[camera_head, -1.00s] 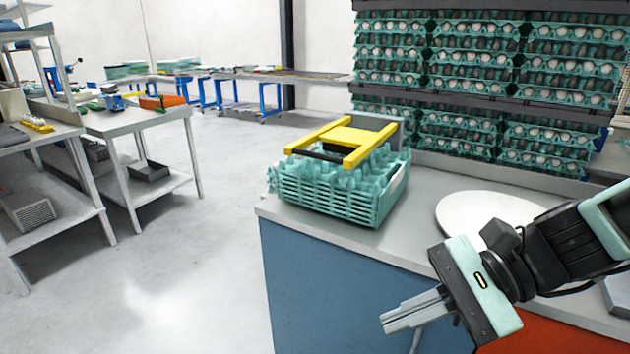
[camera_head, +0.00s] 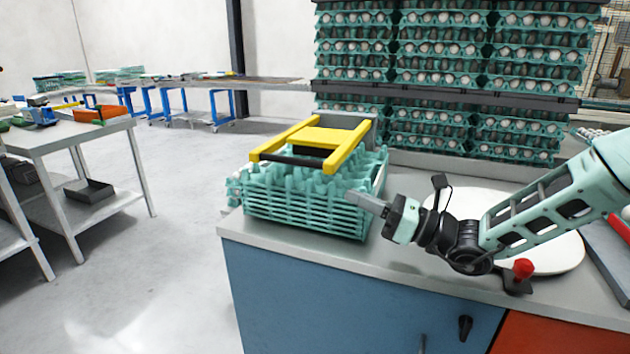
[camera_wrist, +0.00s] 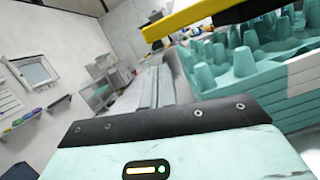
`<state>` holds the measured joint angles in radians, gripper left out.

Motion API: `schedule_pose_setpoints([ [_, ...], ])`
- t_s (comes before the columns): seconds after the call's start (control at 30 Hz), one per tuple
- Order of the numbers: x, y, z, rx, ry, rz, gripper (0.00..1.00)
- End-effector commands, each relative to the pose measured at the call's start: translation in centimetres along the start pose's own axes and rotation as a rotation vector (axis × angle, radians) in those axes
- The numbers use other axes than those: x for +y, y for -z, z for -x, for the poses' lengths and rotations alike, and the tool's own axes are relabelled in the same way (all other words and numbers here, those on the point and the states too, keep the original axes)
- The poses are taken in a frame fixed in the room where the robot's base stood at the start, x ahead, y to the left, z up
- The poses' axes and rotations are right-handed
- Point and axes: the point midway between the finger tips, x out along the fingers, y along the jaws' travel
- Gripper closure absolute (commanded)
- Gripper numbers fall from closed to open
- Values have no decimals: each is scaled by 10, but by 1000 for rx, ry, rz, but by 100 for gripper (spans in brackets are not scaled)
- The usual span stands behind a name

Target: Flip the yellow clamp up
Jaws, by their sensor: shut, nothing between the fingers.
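The yellow clamp (camera_head: 318,137) lies flat over the top of a stack of teal egg trays (camera_head: 305,205) on the counter. It has two side arms, a cross plate and a black bar at its front end. My gripper (camera_head: 353,197) is shut and empty, at the right side of the tray stack and below the clamp. In the wrist view, part of the clamp (camera_wrist: 185,17) crosses the top right, above the trays (camera_wrist: 225,72). My shut fingers (camera_wrist: 155,85) point forward beside the trays. Whether they touch the trays is unclear.
A white round plate (camera_head: 550,262) lies on the counter (camera_head: 400,260) under my arm, with a red-knobbed lever (camera_head: 522,270) by its front edge. Tall stacks of egg trays (camera_head: 440,75) stand behind. The floor left of the counter is open.

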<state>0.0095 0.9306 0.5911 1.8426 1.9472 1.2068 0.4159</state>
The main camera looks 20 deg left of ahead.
Motion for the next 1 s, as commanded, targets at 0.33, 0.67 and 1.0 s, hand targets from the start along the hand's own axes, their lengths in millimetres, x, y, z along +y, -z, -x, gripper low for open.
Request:
schedule_pose_setpoints([
  [0.33, 2, 0, -46, 1, -4, 2, 100],
  [0.67, 1, 0, -92, 2, -2, 1, 100],
  [1.0, 0, 0, -100, 2, -1, 1, 100],
])
